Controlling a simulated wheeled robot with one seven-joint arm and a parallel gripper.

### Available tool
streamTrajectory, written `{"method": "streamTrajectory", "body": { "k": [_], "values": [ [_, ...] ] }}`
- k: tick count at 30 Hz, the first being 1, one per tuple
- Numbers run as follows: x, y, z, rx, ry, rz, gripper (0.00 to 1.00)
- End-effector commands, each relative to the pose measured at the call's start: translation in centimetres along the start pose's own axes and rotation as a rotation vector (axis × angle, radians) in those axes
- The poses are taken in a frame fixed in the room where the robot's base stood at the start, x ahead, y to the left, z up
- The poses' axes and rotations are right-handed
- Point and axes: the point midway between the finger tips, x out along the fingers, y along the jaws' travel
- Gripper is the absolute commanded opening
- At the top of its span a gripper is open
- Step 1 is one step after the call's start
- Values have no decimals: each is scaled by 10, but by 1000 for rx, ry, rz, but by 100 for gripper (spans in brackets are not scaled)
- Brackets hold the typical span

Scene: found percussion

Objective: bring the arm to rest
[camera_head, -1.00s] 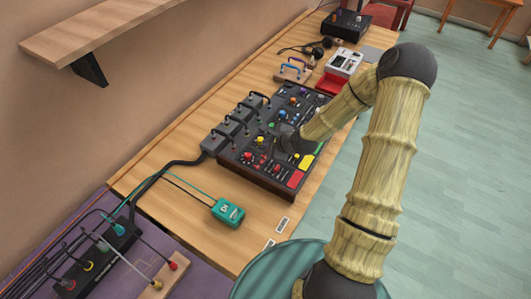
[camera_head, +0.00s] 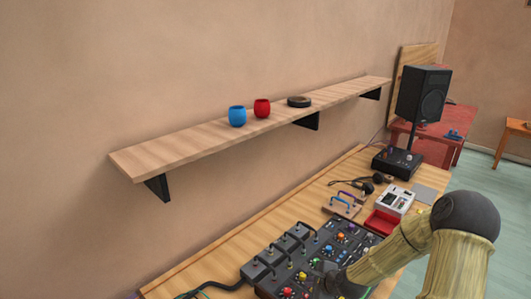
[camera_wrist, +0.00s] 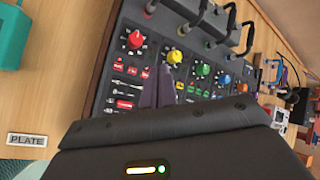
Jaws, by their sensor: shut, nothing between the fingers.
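My gripper (camera_head: 328,278) is low in the head view, over the black control panel (camera_head: 318,252) with coloured knobs. My arm, with pale ribbed links and a dark joint, reaches in from the right. In the wrist view the two greyish-purple fingers of my gripper (camera_wrist: 158,88) are together with nothing between them. They point at the panel (camera_wrist: 118,62) near its red and yellow knobs. I cannot tell whether the fingertips touch it.
A wall shelf (camera_head: 190,140) holds a blue cup (camera_head: 237,116), a red cup (camera_head: 262,108) and a dark round object (camera_head: 299,101). On the bench stand a red tray (camera_head: 381,222), a white device (camera_head: 396,200) and a speaker (camera_head: 422,94). A teal box (camera_wrist: 14,32) is beside the panel.

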Motion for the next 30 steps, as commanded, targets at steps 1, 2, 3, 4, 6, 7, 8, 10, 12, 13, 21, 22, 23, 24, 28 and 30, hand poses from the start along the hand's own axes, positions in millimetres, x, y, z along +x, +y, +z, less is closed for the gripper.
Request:
{"method": "streamTrajectory", "body": {
  "k": [1,2,3,4,6,7,8,10,12,13,21,22,23,24,28,30],
  "values": [
    [-6,3,4,-81,17,25,0],
    [-10,6,5,-135,28,43,0],
    [-16,9,7,-212,43,71,0],
    [-21,12,8,-272,54,92,0],
    [-34,18,11,-405,76,140,0],
    [-39,20,12,-460,85,161,0],
    [-45,22,13,-513,93,181,0],
    [-58,26,16,-639,108,227,0],
    [-73,30,18,-757,120,273,0],
    [-80,32,20,-807,123,292,0],
    [-141,47,34,-1219,118,450,0],
    [-148,49,35,-1262,114,465,0],
    [-155,51,37,-1303,107,480,0],
    [-164,54,40,-1357,98,499,0],
    [-194,65,48,-1526,54,554,0],
    [-208,72,52,-1601,26,575,0]
  ]
}}
